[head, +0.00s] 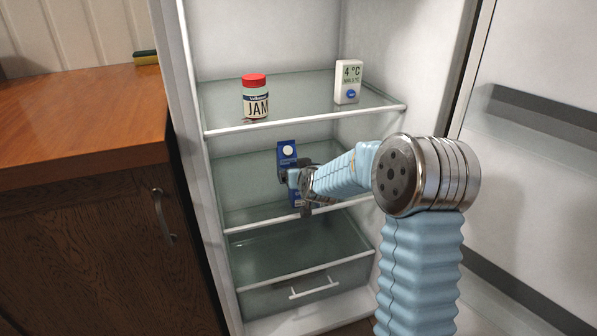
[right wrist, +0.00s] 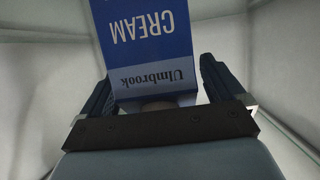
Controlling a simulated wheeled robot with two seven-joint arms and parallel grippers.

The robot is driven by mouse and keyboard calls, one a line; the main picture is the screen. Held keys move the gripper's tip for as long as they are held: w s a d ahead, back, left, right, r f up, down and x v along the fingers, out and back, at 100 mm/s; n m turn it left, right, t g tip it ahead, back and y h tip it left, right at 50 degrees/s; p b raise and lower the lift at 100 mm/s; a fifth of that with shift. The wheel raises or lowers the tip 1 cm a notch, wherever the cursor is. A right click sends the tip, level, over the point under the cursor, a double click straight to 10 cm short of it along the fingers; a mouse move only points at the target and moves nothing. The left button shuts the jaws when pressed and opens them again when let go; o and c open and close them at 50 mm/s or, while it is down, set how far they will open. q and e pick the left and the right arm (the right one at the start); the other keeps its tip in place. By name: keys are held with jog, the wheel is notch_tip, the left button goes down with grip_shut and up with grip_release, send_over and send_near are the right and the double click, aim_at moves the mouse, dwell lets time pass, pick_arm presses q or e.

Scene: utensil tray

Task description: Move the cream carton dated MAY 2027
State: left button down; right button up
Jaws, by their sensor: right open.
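A blue cream carton (head: 287,153) stands on the middle fridge shelf, partly hidden behind my right gripper (head: 296,190). In the right wrist view the carton (right wrist: 153,45) appears upside down, with "CREAM" and "Ulmbrook" readable. No date shows on the visible part, so I cannot tell if it is MAY 2027. My right gripper (right wrist: 157,85) is open, with one finger on each side of the carton. A gap shows at the right finger; contact at the left finger is unclear. My left gripper is not in view.
A jam jar (head: 256,100) with a red lid and a white thermometer (head: 348,82) reading 4 °C stand on the upper glass shelf (head: 300,107). The fridge door (head: 540,150) is open at right. A wooden counter (head: 80,115) with a sponge (head: 145,58) is at left.

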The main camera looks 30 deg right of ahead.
jog(key=shift+s, duration=0.1)
jog(key=p+v, duration=0.2)
jog(key=v, duration=1.1)
jog(key=shift+s, duration=0.3)
jog(key=shift+a, duration=0.1)
jog(key=s+a+f+n+g+y, duration=0.1)
jog(key=a+f+g+y, duration=0.1)
jog(key=a+f, duration=0.6)
jog(key=s+a+f+n+g+y, duration=0.1)
jog(key=a+f+g+y, duration=0.2)
jog(key=f, duration=0.9)
jog(key=s+a+f+g+y, duration=0.3)
jog(key=s+a+f+g, duration=0.4)
jog(key=s+a+f, duration=0.8)
jog(key=s+f, duration=0.3)
jog(key=s, duration=0.1)
jog(key=shift+a, duration=0.4)
